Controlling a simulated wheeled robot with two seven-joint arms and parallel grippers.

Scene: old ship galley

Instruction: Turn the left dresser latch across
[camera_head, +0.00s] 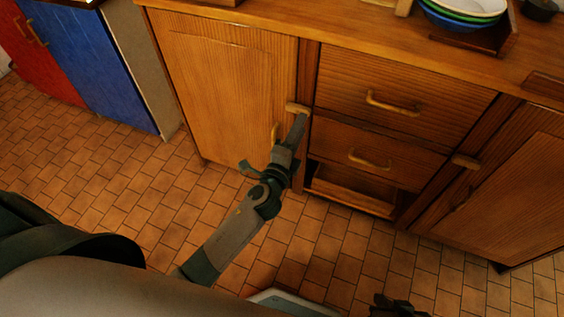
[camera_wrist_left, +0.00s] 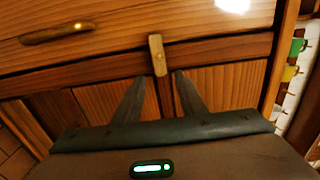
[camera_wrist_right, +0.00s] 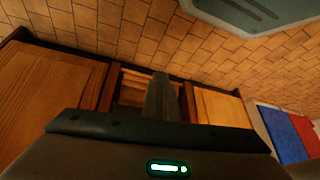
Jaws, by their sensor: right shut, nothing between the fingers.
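The left dresser latch (camera_head: 297,108) is a small pale wooden bar at the right edge of the left door (camera_head: 225,85). It lies level, across the seam between door and post. In the left wrist view the latch (camera_wrist_left: 156,55) appears upright, its near end between my fingertips. My left gripper (camera_head: 301,118) is at the latch, seen edge-on from the head; its two fingers (camera_wrist_left: 160,78) are apart in the wrist view. I cannot tell whether they touch the latch. My right gripper (camera_head: 395,303) is low at the bottom edge, fingers (camera_wrist_right: 160,80) together, empty, away from the dresser.
Drawers with handles (camera_head: 392,104) are to the right, above an open recess (camera_head: 360,190). A right latch (camera_head: 466,161) sits by the right door (camera_head: 510,185). Bowls (camera_head: 462,14) stand on top. The tiled floor (camera_head: 110,140) is clear.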

